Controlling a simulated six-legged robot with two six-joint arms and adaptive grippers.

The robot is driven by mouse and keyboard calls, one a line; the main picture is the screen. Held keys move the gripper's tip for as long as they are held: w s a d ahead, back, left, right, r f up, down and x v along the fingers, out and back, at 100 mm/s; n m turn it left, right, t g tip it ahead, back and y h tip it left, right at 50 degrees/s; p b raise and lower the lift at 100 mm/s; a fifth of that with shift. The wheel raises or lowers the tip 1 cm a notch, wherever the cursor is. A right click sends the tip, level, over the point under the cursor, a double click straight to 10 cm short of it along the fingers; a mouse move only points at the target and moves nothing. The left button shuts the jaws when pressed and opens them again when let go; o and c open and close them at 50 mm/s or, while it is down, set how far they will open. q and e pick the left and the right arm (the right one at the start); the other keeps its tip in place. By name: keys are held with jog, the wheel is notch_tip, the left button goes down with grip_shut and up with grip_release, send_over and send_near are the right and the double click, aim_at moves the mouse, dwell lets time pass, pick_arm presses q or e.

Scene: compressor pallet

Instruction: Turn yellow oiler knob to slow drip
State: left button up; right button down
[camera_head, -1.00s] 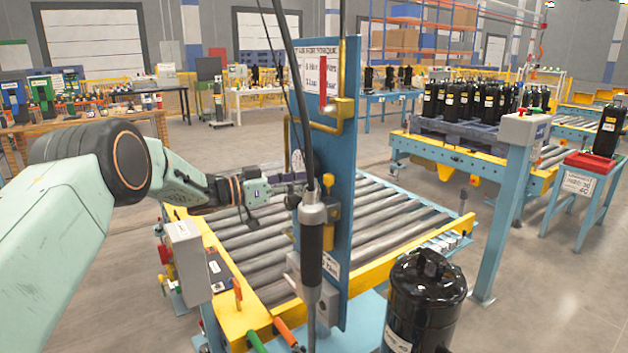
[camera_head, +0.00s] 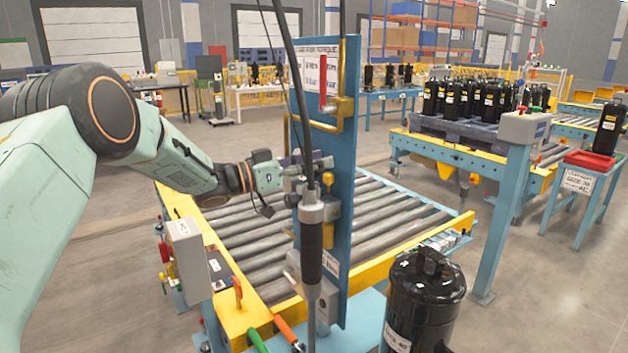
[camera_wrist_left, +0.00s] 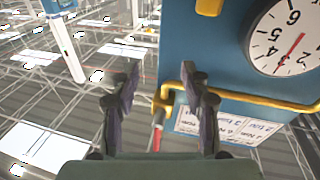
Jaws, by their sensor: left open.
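The blue panel (camera_head: 341,120) stands upright at the roller conveyor. In the left wrist view the gripper (camera_wrist_left: 162,105) is open and empty, with a yellow pipe and red handle beyond the fingers. A yellow part, perhaps the oiler, is cut by the top edge (camera_wrist_left: 208,6). My right gripper is out of view.
A black-and-silver tool (camera_head: 312,240) hangs on its cable close in front of the panel. A round gauge (camera_wrist_left: 285,38) and yellow pipe (camera_wrist_left: 255,100) are beside the fingers. A black compressor (camera_head: 425,300) stands at front right. Rollers (camera_head: 260,240) lie below.

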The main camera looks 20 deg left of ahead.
pick_arm(q)
jog(key=d+n+t+y, duration=0.3)
jog(key=d+n+t, duration=0.1)
jog(key=n+t+y, duration=0.1)
jog(key=n+y, duration=0.2)
jog(key=y, duration=0.5)
send_near(326, 178)
jog(key=w, duration=0.1)
jog(key=shift+p+x, duration=0.4)
jog(key=shift+x, duration=3.5)
jog(key=shift+d, duration=0.15)
grip_shut()
